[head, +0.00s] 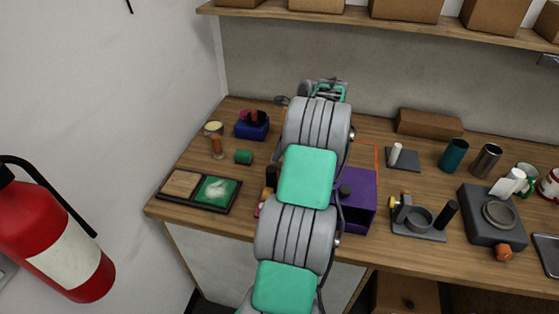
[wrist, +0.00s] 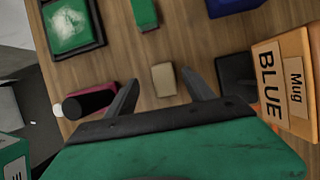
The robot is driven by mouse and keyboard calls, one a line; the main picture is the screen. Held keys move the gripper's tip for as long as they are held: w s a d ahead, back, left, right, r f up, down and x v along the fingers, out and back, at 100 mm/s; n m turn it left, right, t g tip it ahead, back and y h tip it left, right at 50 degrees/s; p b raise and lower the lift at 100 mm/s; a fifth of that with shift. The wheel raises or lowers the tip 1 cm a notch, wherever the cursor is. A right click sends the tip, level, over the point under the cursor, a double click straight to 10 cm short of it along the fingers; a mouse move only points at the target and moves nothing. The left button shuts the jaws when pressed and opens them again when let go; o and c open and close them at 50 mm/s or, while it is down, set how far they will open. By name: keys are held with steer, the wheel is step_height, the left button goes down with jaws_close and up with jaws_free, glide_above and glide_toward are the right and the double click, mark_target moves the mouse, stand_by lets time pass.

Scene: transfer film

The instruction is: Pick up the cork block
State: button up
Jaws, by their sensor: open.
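A small tan block, which looks like the cork block (wrist: 164,80), lies on the wooden table in the wrist view. My gripper (wrist: 160,77) is open, with its two dark fingers apart and the block showing in the gap between them. The fingers do not visibly touch it; I cannot tell how far above the table they are. In the head view my arm covers the middle of the table, and I cannot make out the block or my fingertips there.
A dark tray (head: 230,208) with tan and green squares sits at the table's left. An orange "BLUE Mug" sign (wrist: 284,65) is at right. A purple box (head: 356,205) stands beside my arm.

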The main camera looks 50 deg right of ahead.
mark_target(279, 162)
steer(key=x, duration=0.3)
steer(key=p+x, duration=0.1)
steer(key=x, duration=0.1)
steer(key=shift+d+f, duration=0.25)
steer(key=shift+f, duration=0.15)
jaws_close()
